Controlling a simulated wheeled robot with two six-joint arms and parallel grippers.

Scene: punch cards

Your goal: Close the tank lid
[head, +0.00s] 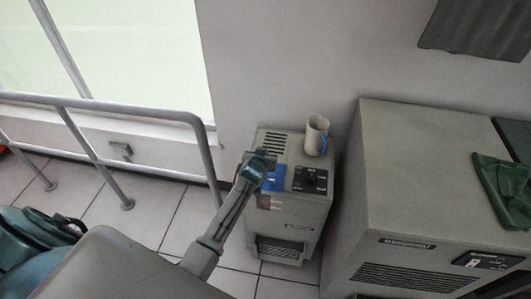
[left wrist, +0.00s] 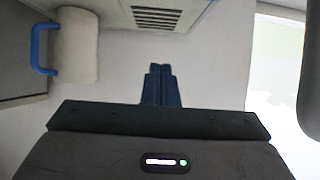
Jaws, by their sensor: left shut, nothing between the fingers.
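A grey machine (head: 310,215) stands on the floor in the middle of the head view, with a slotted vent and a dark knob panel (head: 311,181) on top. Its vent also shows in the left wrist view (left wrist: 168,14). I cannot make out a separate tank lid. My left gripper (head: 275,180) is over the machine's top, left of the knob panel. Its blue fingers are together and empty in the left wrist view (left wrist: 160,75). I cannot tell whether they touch the machine. My right gripper is not in view.
A white mug (head: 316,136) with a blue handle stands at the machine's back right; it also shows in the left wrist view (left wrist: 76,45). A larger grey cabinet (head: 410,190) stands to the right with a green cloth (head: 500,185) on it. A metal railing (head: 100,105) runs along the left.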

